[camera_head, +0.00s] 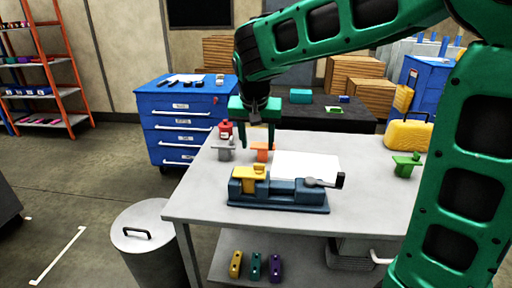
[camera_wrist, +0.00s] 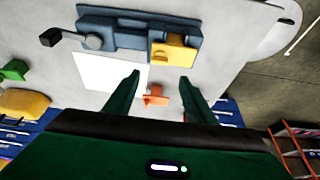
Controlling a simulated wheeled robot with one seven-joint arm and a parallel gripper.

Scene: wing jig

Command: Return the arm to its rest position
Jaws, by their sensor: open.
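My green arm reaches in from the right in the head view. My gripper (camera_head: 258,138) hangs over the back left part of the grey table (camera_head: 205,190), fingers pointing down. In the wrist view my gripper (camera_wrist: 160,84) shows two green fingers spread apart with nothing held between them. An orange piece (camera_wrist: 156,99) shows beyond the gap between them, and it also stands on the table in the head view (camera_head: 262,148). Whether a finger touches it, I cannot tell.
A blue vise-like jig (camera_head: 290,198) with a yellow block (camera_head: 248,178) sits at the table's front. A white sheet (camera_head: 308,165), a grey piece with a red object (camera_head: 225,130), a green piece (camera_head: 405,165) and a yellow case (camera_head: 408,135) share the tabletop. A bin (camera_head: 150,250) stands left.

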